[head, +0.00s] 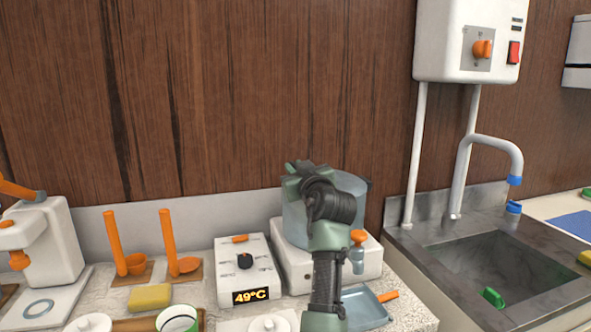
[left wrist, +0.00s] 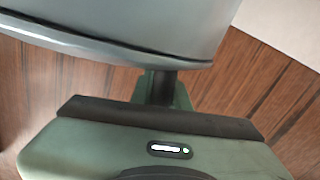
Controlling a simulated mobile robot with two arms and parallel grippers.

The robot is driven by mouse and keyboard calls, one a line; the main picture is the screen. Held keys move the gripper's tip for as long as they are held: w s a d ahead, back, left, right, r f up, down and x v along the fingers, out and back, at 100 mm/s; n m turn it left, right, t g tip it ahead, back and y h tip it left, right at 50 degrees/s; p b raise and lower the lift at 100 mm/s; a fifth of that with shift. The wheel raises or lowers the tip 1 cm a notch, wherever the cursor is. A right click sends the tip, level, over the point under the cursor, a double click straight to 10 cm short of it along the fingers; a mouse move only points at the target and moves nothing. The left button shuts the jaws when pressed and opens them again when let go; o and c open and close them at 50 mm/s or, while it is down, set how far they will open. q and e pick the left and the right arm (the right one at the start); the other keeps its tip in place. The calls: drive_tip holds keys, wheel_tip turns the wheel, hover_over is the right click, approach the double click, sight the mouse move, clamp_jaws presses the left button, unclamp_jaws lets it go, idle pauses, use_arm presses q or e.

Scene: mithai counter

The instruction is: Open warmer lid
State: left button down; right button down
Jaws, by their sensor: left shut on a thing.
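The warmer is a blue-grey round drum (head: 350,184) on a white base (head: 292,262), with an orange-topped tap (head: 358,240) at its front. My left arm reaches up in front of it and hides much of the drum and lid. My left gripper (head: 293,172) is at the drum's upper edge. In the left wrist view, the grey rim and wall (left wrist: 140,25) fill the top. There my left gripper (left wrist: 163,90) is shut on a short dark bar at the rim, apparently the lid handle. The lid looks down on the drum, though its edge is partly hidden. My right gripper is out of view.
A white control box (head: 243,262) reading 49°C stands left of the warmer. A blue-grey tray (head: 364,306) lies in front. Orange ladles (head: 114,240) and a yellow sponge (head: 150,297) are further left. A sink (head: 490,265) is at right, and a wooden wall (head: 230,100) rises behind.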

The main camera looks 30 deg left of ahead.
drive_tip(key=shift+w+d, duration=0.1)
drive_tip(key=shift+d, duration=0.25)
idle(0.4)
use_arm(q)
drive_tip(key=shift+r, duration=0.15)
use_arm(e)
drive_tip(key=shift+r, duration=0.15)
